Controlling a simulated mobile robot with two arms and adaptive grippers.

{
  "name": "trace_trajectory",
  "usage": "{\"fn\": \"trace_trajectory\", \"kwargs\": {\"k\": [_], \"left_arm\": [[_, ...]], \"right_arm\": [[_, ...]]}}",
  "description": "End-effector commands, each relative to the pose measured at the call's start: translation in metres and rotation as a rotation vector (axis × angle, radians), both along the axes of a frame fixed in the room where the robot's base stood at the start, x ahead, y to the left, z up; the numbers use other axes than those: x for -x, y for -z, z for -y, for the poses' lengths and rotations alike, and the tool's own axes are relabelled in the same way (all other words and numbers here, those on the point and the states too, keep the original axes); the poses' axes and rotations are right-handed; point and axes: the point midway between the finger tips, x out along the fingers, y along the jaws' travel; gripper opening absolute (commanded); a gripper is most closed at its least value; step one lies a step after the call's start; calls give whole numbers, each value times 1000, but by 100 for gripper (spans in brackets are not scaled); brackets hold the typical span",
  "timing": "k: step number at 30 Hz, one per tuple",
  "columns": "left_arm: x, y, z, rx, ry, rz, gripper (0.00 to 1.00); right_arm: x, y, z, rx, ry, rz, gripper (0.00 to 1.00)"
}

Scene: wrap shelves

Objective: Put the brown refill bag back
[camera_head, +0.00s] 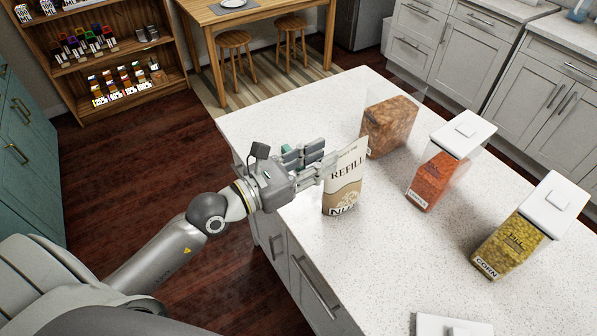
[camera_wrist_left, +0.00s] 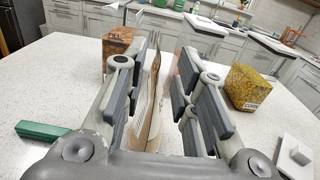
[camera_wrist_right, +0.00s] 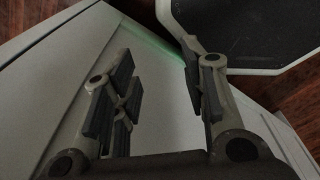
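The brown and white refill bag (camera_head: 345,185) stands upright on the white speckled counter, with "REFILL" on its front. My left gripper (camera_head: 318,168) is at the bag's left edge. In the left wrist view the bag (camera_wrist_left: 152,115) shows edge-on between the fingers of the left gripper (camera_wrist_left: 165,85). The fingers are spread, with a clear gap between the bag and the right finger; the left finger is close to it, and I cannot tell if it touches. My right gripper (camera_wrist_right: 160,90) is open and empty, low beside a pale panel.
A clear container of brown contents (camera_head: 390,125), a red-filled one (camera_head: 435,180) and a corn one (camera_head: 508,245) stand on the counter (camera_head: 400,270). A white lid (camera_head: 452,326) lies at the front. A green item (camera_wrist_left: 42,130) lies beside the gripper. A wooden shelf (camera_head: 120,60) stands back left.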

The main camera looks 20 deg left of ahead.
Motion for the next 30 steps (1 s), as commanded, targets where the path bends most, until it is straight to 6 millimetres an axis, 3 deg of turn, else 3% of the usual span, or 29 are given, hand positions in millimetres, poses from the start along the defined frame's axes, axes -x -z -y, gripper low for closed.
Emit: {"fn": "trace_trajectory", "kwargs": {"k": [4, 12, 30], "left_arm": [[21, 4, -12, -2, 2, -3, 27], [40, 1, -25, -1, 0, 0, 27], [42, 0, -27, 0, 0, 0, 27]], "right_arm": [[0, 12, 0, 0, 0, 0, 40], [0, 20, -1, -1, 1, 0, 40], [0, 20, -2, -3, 2, -1, 40]]}}
